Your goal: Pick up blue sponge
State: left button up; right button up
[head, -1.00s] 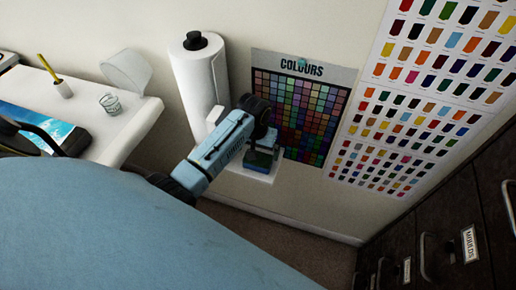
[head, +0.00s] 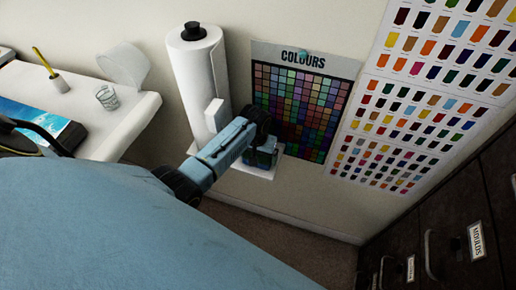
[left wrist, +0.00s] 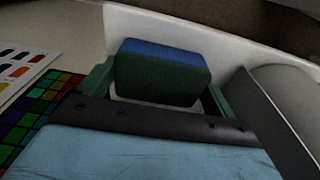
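The sponge (left wrist: 160,80), green with a blue top layer, rests on a white shelf (left wrist: 235,48) in the left wrist view. My left gripper (left wrist: 160,88) has one green finger on each side of it; a pale gap shows near the right finger, so the fingers look open around it. In the head view my left gripper (head: 263,155) points down over the small white shelf (head: 240,168) and mostly hides the sponge. My right gripper is in neither view.
A paper towel roll (head: 200,80) stands beside the left gripper; a colour chart (head: 300,100) hangs on the wall behind. A white table (head: 130,130) with a glass (head: 106,97) is at left. Dark drawers (head: 450,220) are at right.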

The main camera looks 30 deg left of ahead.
pick_arm(q)
jog(key=c, duration=0.5)
jog(key=shift+c, duration=0.2)
notch_tip(320, 180, up, 10)
jog(key=p, duration=0.2)
jog(key=shift+p, duration=0.35)
